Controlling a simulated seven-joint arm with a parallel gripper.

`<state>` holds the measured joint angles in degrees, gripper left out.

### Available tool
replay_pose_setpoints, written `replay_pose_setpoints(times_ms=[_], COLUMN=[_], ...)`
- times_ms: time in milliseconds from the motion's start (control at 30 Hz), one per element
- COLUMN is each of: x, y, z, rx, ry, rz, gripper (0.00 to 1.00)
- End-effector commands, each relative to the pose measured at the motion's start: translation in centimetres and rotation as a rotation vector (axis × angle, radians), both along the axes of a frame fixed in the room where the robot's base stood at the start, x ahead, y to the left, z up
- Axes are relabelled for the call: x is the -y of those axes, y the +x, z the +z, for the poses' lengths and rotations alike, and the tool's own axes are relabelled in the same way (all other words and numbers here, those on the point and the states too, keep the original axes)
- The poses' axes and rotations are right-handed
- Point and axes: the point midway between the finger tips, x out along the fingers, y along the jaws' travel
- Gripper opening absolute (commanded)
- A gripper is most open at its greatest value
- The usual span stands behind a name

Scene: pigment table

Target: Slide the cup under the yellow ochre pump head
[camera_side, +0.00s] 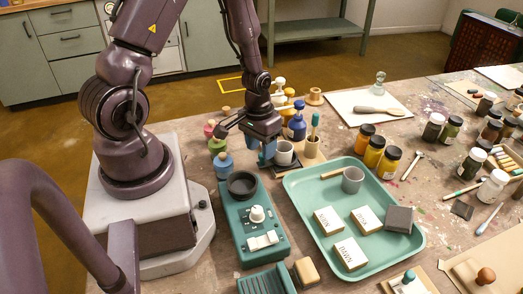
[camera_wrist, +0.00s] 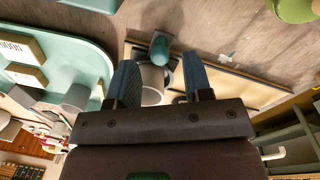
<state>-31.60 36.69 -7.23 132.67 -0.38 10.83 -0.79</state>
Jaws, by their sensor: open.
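A small white cup (camera_side: 284,153) stands upright on a dark pad on the wooden board behind the tray. In the wrist view the cup (camera_wrist: 152,85) shows between my fingers, closer to the left one. My gripper (camera_side: 270,153) is low beside it with its blue fingers apart; in the wrist view both fingertips (camera_wrist: 160,80) show. A row of pump bottles stands just behind, with a blue one (camera_side: 297,125) nearest. A small yellowish pump bottle (camera_side: 288,97) shows farther back, partly hidden by my arm. I cannot read its label or tell how its spout lines up with the cup.
A wooden holder with a teal-handled tool (camera_side: 315,121) stands close right of the cup. The green tray (camera_side: 299,197) in front holds a grey cup (camera_side: 352,180) and labelled blocks. Jars (camera_side: 374,151) stand right.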

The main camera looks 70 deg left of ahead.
Motion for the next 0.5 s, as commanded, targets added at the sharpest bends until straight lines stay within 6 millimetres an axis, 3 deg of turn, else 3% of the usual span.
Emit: replay_pose_setpoints(times_ms=[200,500], x=[0.1,0.1], y=[0.1,0.1], z=[-1.6,-1.8], rx=[0.001,0.002], ry=[0.0,0.001], rz=[-0.001,-0.001], gripper=[0.46,0.46])
